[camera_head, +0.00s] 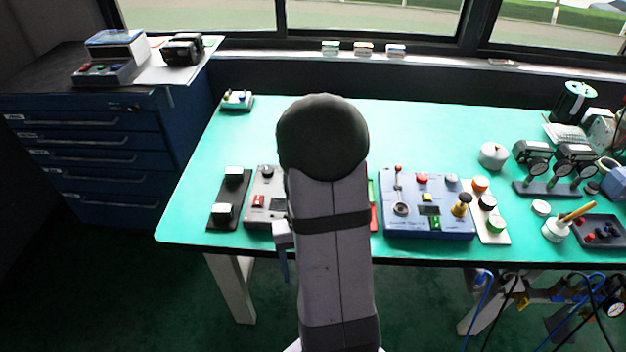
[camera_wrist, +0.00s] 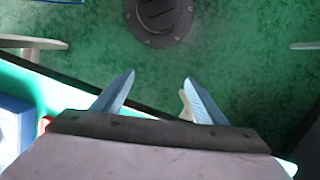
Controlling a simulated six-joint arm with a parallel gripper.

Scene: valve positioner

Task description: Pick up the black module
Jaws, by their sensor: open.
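A boxy black module (camera_head: 182,48) lies on a pale sheet on top of the blue cabinet at the far left. Black-bodied units with gauges (camera_head: 535,152) stand at the right of the table, so I cannot tell for sure which one is the task's module. My gripper (camera_wrist: 160,77) is open and empty in the wrist view, pointing down over the green floor at the table's edge. No black module shows between its fingers. In the head view my arm hides most of the gripper, which is far from both dark candidates.
The green table (camera_head: 420,125) has free room at its back. A blue control box (camera_head: 428,222), a grey control box (camera_head: 262,212) and a dark plate with two white-topped blocks (camera_head: 229,200) line its front. A white round pot (camera_head: 492,156) stands to the right. The blue cabinet (camera_head: 90,150) is at left.

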